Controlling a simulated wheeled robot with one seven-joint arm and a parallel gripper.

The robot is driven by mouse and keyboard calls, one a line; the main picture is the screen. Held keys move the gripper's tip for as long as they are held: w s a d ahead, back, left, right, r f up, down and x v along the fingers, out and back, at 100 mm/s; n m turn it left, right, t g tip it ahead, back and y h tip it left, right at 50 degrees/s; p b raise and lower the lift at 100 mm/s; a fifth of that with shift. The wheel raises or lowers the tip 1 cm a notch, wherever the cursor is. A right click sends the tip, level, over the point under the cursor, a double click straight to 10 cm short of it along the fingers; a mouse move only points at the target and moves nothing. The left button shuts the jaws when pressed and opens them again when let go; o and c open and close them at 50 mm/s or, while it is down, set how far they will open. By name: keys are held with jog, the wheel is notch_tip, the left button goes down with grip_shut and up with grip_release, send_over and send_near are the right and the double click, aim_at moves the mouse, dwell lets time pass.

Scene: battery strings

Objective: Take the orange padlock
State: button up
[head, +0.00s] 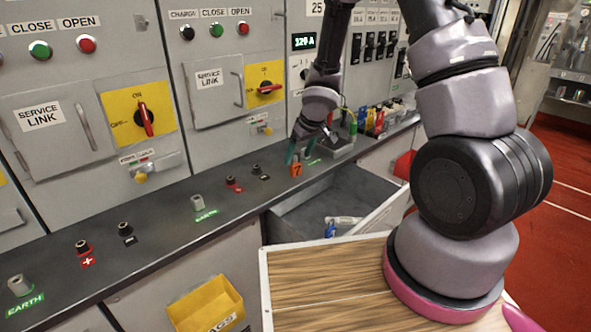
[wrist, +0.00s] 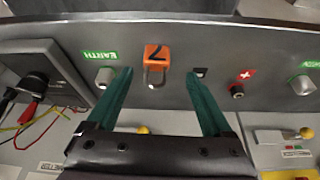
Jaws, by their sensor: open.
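The orange padlock (head: 296,170) bears a dark 7 and sits on the dark ledge below the grey panels. In the wrist view the orange padlock (wrist: 157,53) has its metal shackle toward me. My gripper (head: 303,153) is over the ledge at the padlock. In the wrist view my gripper (wrist: 158,74) is open, with one green finger to each side of the padlock's line and nothing held. The padlock appears centred between the fingertips; I cannot tell whether it is within their reach.
An EARTH terminal (wrist: 105,77) and a black terminal (wrist: 199,82) stand close beside the fingers. An open drawer (head: 325,200) is below, and a yellow bin (head: 205,305) is at the front.

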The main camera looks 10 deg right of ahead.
aim_at(296, 164)
jog(key=shift+d+x, duration=0.15)
jog(key=shift+x, duration=1.4)
jog(key=shift+d+x, duration=0.15)
jog(key=shift+x, duration=1.35)
jog(key=shift+w, duration=0.15)
grip_shut()
